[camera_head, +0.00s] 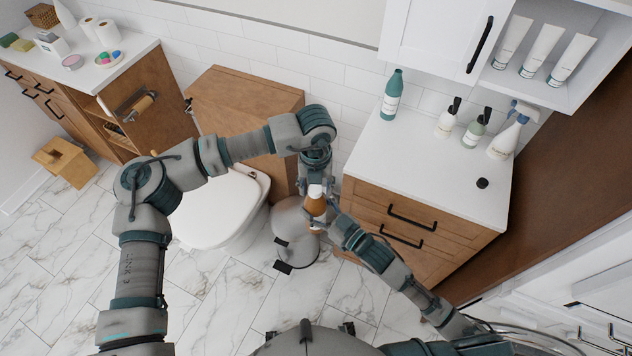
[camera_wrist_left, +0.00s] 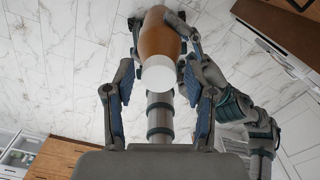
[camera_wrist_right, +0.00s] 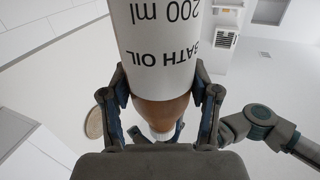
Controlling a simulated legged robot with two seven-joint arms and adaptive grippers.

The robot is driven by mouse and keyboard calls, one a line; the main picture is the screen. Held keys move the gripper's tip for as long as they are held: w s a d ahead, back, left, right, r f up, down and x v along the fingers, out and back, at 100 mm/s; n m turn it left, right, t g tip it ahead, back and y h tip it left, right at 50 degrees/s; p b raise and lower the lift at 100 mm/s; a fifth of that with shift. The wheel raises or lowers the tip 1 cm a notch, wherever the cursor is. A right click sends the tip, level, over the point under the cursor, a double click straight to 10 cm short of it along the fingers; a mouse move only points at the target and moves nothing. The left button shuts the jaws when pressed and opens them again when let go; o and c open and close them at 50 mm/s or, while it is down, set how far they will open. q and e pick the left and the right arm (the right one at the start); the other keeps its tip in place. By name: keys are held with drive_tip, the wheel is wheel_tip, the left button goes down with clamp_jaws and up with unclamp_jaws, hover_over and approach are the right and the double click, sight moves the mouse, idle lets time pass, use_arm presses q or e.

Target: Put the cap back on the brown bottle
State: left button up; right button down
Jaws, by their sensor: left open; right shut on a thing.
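The bottle (camera_wrist_left: 158,35) also shows beyond the cap in the left wrist view.
A grey pedal bin (camera_head: 296,222) stands below the grippers, beside the toilet (camera_head: 215,210). The white counter (camera_head: 410,155) at right holds a teal bottle (camera_head: 392,95), several dispensers and a small black round thing (camera_head: 482,183). Its front is clear.

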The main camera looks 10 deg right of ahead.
use_arm(q)
clamp_jaws()
drive_tip(key=m, duration=1.9)
drive_tip(key=shift+m, duration=0.3)
drive_tip(key=shift+o, duration=0.7)
unclamp_jaws()
wheel_tip(320, 180, up, 12)
drive_tip(key=shift+w, duration=0.15)
